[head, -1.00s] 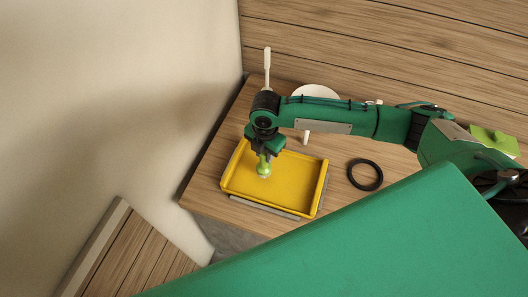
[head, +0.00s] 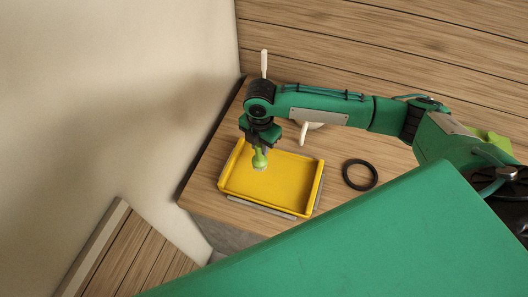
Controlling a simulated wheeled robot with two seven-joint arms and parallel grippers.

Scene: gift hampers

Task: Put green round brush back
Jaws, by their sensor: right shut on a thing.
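The green round brush (head: 260,161) is in my right gripper (head: 260,146), which is shut on its upper part. The brush hangs roughly upright, with its pale end down, over the left part of a yellow tray (head: 291,205). I cannot tell whether its lower end touches the tray floor. The tray is otherwise empty where I see it. My left gripper is not in view.
The tray sits near the left front of a wooden table (head: 205,194). A black ring (head: 360,175) lies to its right. A white handled thing (head: 303,132) is partly hidden behind my right arm. A pale upright handle (head: 264,63) stands behind the wrist. A wall is close on the left.

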